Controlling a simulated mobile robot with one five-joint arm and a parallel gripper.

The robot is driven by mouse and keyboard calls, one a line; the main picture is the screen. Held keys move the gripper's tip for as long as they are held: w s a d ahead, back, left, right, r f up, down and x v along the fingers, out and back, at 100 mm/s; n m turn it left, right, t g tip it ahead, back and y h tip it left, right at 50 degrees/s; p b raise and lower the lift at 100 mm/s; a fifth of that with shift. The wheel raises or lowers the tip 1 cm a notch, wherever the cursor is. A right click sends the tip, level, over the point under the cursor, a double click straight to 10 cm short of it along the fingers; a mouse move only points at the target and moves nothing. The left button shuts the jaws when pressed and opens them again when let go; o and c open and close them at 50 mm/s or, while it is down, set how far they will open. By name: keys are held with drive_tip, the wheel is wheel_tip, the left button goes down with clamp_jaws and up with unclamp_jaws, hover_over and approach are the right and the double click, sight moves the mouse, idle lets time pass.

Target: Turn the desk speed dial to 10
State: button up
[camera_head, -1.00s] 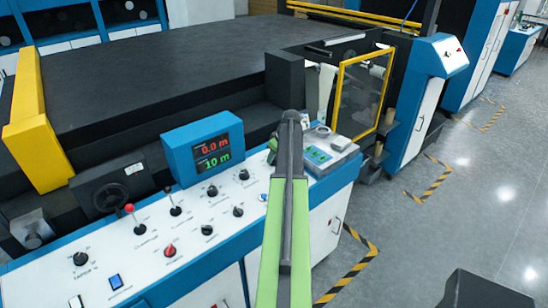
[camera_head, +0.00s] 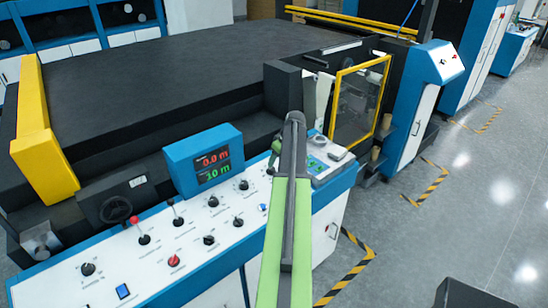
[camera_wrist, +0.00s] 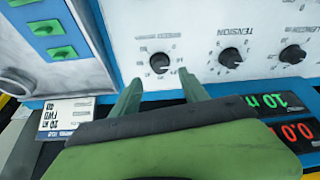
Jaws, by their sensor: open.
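The console panel (camera_head: 140,255) carries several black dials. In the wrist view, one small dial (camera_wrist: 160,62) with numbers around it lies just beyond my fingertips. Its label and exact setting are too small to read, so I cannot tell if it is the desk speed dial. My gripper (camera_wrist: 160,78) has two green fingers, open and empty, with the dial ahead of the gap and apparently apart from them. A dial marked TENSION (camera_wrist: 230,57) and another dial (camera_wrist: 292,54) sit to its right. In the head view my arm hides most of the gripper.
A blue display (camera_head: 205,160) reads 0.0 m in red and 10 m in green; it is close to the right finger in the wrist view. A keypad with green buttons (camera_wrist: 47,28) is at left.

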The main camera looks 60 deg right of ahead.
drive_tip(key=d+p+v, duration=0.1)
drive_tip(key=p+v, duration=0.7)
drive_tip(key=v, duration=0.2)
drive_tip(key=shift+s+a+r, duration=0.15)
drive_tip(key=shift+a+r, duration=0.05)
drive_tip(key=shift+a, duration=0.3)
drive_tip(key=shift+s, duration=0.1)
